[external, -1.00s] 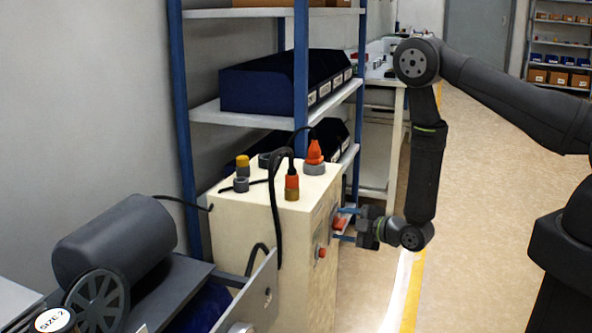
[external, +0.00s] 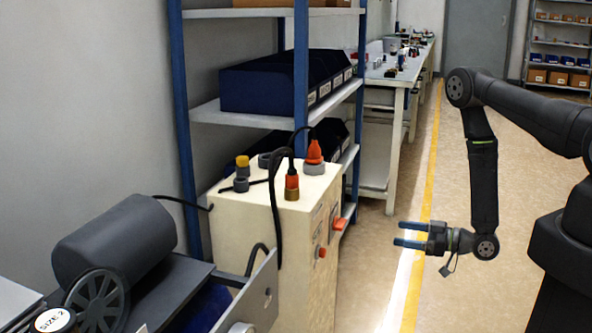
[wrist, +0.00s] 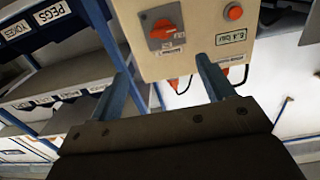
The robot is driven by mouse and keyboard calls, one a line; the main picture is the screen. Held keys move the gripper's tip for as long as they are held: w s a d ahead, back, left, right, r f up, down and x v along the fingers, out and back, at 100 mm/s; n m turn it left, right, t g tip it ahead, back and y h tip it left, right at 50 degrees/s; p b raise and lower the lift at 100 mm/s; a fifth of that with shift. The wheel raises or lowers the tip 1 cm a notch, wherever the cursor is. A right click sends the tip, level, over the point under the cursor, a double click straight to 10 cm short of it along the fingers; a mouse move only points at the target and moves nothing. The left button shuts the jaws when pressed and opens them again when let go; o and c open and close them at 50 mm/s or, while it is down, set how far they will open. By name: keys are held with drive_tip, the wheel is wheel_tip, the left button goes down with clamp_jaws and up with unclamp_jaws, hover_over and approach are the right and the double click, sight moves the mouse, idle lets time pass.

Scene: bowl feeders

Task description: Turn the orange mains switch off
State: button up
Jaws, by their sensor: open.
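The orange mains switch (external: 338,223) is a rotary knob on the right-hand face of the cream cabinet (external: 317,205). In the wrist view the switch (wrist: 163,30) sits on a grey plate, its handle lying roughly across the picture; the small labels around it are too blurred to read. My gripper (external: 398,233) is open and empty, facing the switch but well apart from it to the right. In the wrist view the switch shows beyond the gap between my blue fingers (wrist: 157,58).
A red round button (external: 321,252) is on the same cabinet face; it also shows in the wrist view (wrist: 235,12). Connectors and a black cable (external: 274,205) are on the cabinet top. A shelf rack (external: 300,75) stands behind. The floor around my gripper is clear.

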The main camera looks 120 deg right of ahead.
sight(345, 224)
drive_tip(key=shift+m+t, duration=0.3)
drive_tip(key=shift+m, duration=0.1)
drive_tip(key=x, duration=1.6)
drive_tip(key=shift+w+r, duration=0.15)
drive_tip(key=shift+r, duration=0.05)
drive_tip(key=c, duration=1)
